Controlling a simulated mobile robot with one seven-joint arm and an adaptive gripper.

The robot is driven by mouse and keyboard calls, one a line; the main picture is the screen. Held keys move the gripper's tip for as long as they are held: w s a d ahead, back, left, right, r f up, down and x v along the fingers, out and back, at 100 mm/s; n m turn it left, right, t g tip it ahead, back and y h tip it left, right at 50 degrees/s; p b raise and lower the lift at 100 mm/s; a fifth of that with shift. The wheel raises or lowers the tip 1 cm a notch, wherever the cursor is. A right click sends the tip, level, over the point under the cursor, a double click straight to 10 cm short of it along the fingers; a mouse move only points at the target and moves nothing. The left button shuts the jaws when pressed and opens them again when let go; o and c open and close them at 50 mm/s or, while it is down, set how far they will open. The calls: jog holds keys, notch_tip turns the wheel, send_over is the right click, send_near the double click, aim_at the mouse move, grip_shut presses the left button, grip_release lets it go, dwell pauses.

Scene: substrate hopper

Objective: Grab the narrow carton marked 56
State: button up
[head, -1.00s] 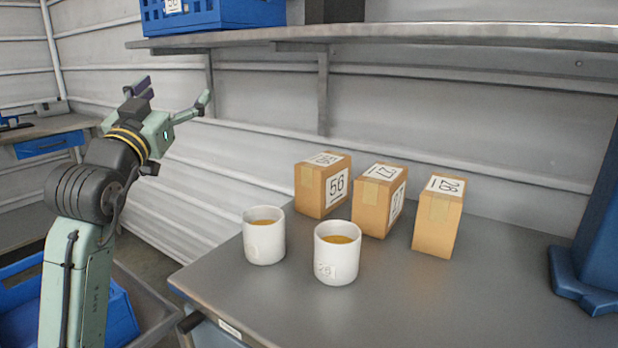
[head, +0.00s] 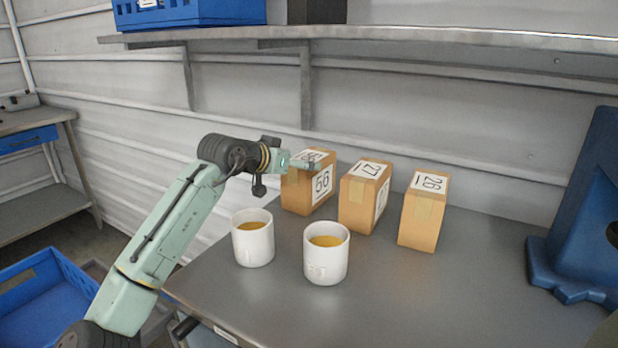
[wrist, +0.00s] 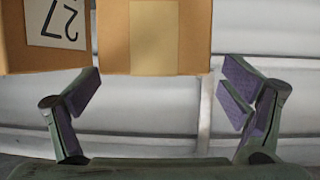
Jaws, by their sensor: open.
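The narrow carton marked 56 (head: 306,193) is a brown taped box at the left end of a row of three on the grey bench. Its 56 label faces front right. My gripper (head: 306,163) is at the carton's upper left, overlapping its top in the head view. In the wrist view my gripper (wrist: 160,82) is open and empty. A taped carton face (wrist: 154,38), apparently the 56 carton's, fills the upper middle, between and beyond the fingers. Whether they touch it cannot be told.
The carton marked 27 (head: 358,201) stands close to the right of it, and the carton marked 26 (head: 421,222) farther right. Two white mugs, a left one (head: 254,245) and a right one (head: 325,262), stand in front. A shelf (head: 400,36) runs above.

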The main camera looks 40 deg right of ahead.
aim_at(305, 159)
jog(key=shift+p+x, duration=0.5)
jog(key=shift+x, duration=1.5)
jog(key=shift+s, duration=0.2)
jog(key=shift+c, duration=0.4)
jog(key=shift+r, duration=0.1)
jog(key=c, duration=1.9)
